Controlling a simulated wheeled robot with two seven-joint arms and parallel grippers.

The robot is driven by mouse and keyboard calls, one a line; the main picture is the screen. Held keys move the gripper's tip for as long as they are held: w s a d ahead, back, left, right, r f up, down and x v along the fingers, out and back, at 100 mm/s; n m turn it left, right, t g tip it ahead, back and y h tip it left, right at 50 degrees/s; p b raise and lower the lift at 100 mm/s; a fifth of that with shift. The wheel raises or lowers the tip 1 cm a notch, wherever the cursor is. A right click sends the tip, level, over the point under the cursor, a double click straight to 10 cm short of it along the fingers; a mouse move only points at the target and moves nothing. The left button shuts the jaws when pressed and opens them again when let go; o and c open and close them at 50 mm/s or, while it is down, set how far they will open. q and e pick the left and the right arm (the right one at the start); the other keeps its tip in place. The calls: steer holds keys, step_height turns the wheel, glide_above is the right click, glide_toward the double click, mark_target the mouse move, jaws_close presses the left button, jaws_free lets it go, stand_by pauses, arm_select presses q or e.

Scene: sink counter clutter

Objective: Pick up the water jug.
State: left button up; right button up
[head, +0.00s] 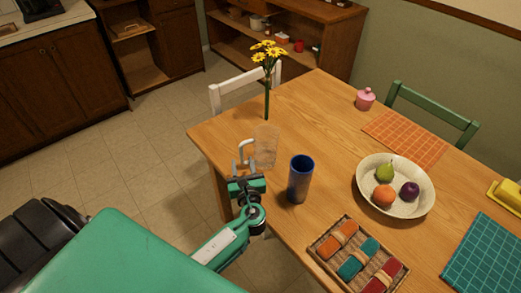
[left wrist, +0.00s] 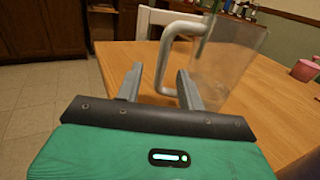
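The water jug (head: 266,150) is clear, with a pale grey-white handle on its left side, and stands upright on the wooden table near its left edge. In the left wrist view the clear jug body (left wrist: 226,62) is at the upper right, with its handle reaching down toward my fingers. My left gripper (head: 244,166) is just in front of the handle. In the left wrist view the fingers of the left gripper (left wrist: 161,72) are apart, and the lower handle shows between them. Whether a finger touches it cannot be told. My right gripper is not in view.
A dark blue cup (head: 300,180) stands close to the jug's right. Yellow flowers (head: 268,55) rise behind the jug. A fruit bowl (head: 365,200), a tray of rolled napkins (head: 318,249) and a pink pot (head: 365,98) are farther right. Chairs stand around the table.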

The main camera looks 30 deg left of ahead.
mark_target(242, 157)
arm_select(q)
steer(key=shift+w+a, duration=0.45)
steer(key=shift+w, duration=0.1)
steer(key=shift+w+a+r, duration=0.1)
steer(key=shift+w+a, duration=0.15)
steer(key=shift+w, duration=0.05)
steer(key=p+x, duration=0.1)
steer(key=x, duration=0.2)
steer(key=shift+w+a, duration=0.1)
steer(key=shift+w, duration=0.25)
steer(key=shift+w+a, duration=0.2)
steer(key=shift+w, duration=0.05)
steer(key=c, duration=0.7)
jaws_close()
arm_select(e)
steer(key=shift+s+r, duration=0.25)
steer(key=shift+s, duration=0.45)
